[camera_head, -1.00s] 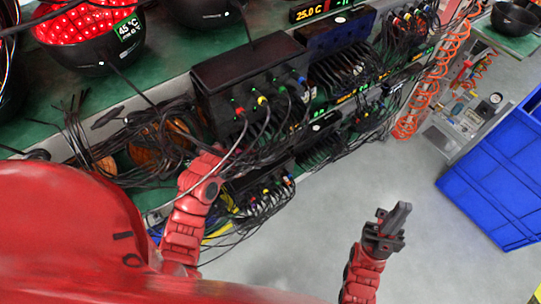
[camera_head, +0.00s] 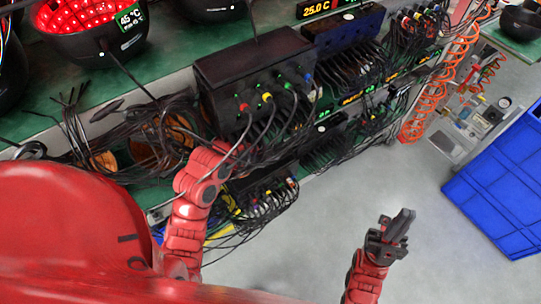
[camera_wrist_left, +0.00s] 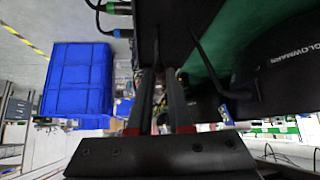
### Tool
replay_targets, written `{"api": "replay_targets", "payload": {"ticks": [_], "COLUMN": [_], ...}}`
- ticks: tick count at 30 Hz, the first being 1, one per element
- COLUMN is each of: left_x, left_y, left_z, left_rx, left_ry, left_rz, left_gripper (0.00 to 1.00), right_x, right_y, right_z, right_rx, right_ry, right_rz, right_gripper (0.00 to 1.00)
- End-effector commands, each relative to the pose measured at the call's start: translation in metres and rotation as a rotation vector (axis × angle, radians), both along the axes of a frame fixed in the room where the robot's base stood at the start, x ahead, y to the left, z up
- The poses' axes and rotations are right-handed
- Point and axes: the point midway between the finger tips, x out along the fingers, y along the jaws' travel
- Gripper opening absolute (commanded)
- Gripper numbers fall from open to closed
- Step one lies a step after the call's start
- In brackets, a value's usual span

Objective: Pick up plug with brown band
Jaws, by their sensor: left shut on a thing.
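My left gripper is hidden in the head view; its red arm (camera_head: 200,185) reaches up to the cables in front of the black box. The left wrist view shows its two dark fingers (camera_wrist_left: 160,105) close together on a thin dark thing, probably a plug or cable. No brown band can be made out on it. Plugs with red (camera_head: 245,107), yellow (camera_head: 267,97), green and blue bands sit in the front of the black box (camera_head: 250,75). My right gripper (camera_head: 398,226) is over the bare floor, touching nothing; its finger gap cannot be made out.
Tangled black cables (camera_head: 150,130) lie on the green shelf at the left. More cabled units fill the rack. An orange coiled hose (camera_head: 422,100) hangs at the right, and a blue crate (camera_head: 500,185) stands on the floor. The floor in the middle is clear.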

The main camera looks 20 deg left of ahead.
Motion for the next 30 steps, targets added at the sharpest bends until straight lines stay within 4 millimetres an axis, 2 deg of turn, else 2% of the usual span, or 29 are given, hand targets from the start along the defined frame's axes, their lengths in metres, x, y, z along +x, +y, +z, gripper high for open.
{"api": "replay_targets", "payload": {"ticks": [5,6,9,12,18,24,30], "left_x": [-0.035,-0.044,-0.063,-0.078,-0.109,-0.126,-0.13], "left_y": [-0.014,-0.018,-0.027,-0.033,-0.046,-0.054,-0.056], "left_z": [0.001,0.009,0.012,0.017,0.018,0.015,0.014], "left_rx": [0.0,0.001,-0.001,0.0,0.001,-0.002,-0.001], "left_ry": [-0.004,0.004,0.005,0.007,0.006,0.003,-0.003], "left_rz": [0.003,0.003,0.0,0.001,-0.001,0.002,0.001], "left_gripper": [0.0,0.0,0.0,0.0,0.0,0.0,0.0], "right_x": [0.0,0.0,0.0,0.0,0.0,0.0,0.0], "right_y": [0.0,0.0,0.0,0.0,0.0,0.0,0.0], "right_z": [-0.015,0.002,0.017,0.042,0.072,0.083,0.084], "right_rx": [0.0,0.0,0.0,0.0,0.0,0.0,0.0], "right_ry": [0.0,0.001,0.0,0.0,0.0,0.0,0.0], "right_rz": [0.0,0.0,0.0,0.0,0.0,0.0,0.0], "right_gripper": [0.0,0.0,0.0,0.0,0.0,0.0,0.0]}}
